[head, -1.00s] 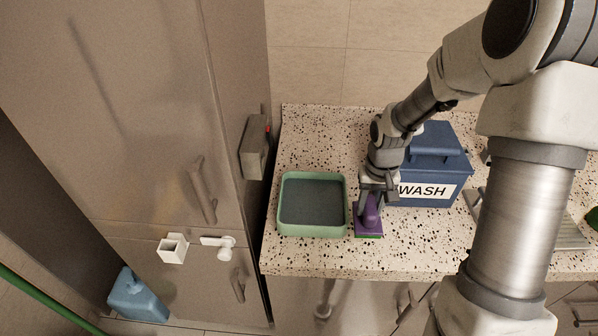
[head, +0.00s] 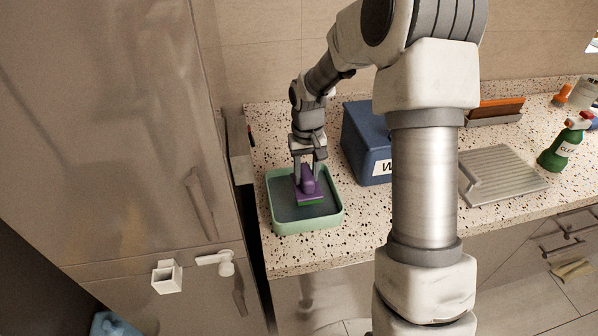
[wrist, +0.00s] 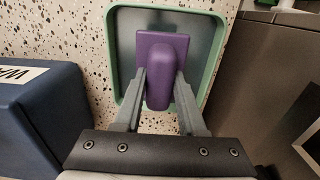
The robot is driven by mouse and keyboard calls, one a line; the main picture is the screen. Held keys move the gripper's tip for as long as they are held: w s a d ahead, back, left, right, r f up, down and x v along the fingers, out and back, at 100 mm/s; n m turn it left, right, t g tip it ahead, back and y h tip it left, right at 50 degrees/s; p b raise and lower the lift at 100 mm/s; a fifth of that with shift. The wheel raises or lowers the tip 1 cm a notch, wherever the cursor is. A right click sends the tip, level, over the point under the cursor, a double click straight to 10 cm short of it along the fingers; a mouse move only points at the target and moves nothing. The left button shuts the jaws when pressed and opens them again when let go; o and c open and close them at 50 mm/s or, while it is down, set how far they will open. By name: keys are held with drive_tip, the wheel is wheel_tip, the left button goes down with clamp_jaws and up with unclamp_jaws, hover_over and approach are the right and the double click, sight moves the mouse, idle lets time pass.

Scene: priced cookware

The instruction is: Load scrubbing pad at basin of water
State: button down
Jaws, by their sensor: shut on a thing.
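A purple scrubbing pad (head: 309,186) with a green underside is held by my gripper (head: 308,172). The pad is over the green basin (head: 337,217), inside its outline in the head view. The basin holds dark water (head: 283,208). In the wrist view my gripper (wrist: 160,97) is shut on the purple handle (wrist: 160,75), with a finger on each side, and the basin's rim (wrist: 112,50) surrounds the pad. I cannot tell whether the pad's underside touches the water.
A blue box (head: 362,140) with a partly hidden label stands right of the basin. A grey ridged board (head: 505,172) and a green spray bottle (head: 566,145) are farther right. A tall cabinet (head: 120,130) stands left. Speckled counter (head: 350,220) is free in front.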

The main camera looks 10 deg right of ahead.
drive_tip(key=shift+w+a+b, duration=0.15)
drive_tip(key=shift+w, duration=0.4)
drive_tip(key=shift+w+a+b, duration=0.15)
drive_tip(key=shift+w, duration=0.35)
drive_tip(key=shift+f+b, duration=1.85)
drive_tip(key=shift+f, duration=1)
drive_tip(key=shift+s+f+b, duration=0.1)
drive_tip(key=shift+f+b, duration=0.35)
drive_tip(key=shift+f, duration=0.15)
drive_tip(key=shift+r, duration=0.1)
drive_tip(key=shift+r+p, duration=2.4)
drive_tip(key=shift+r, duration=1.1)
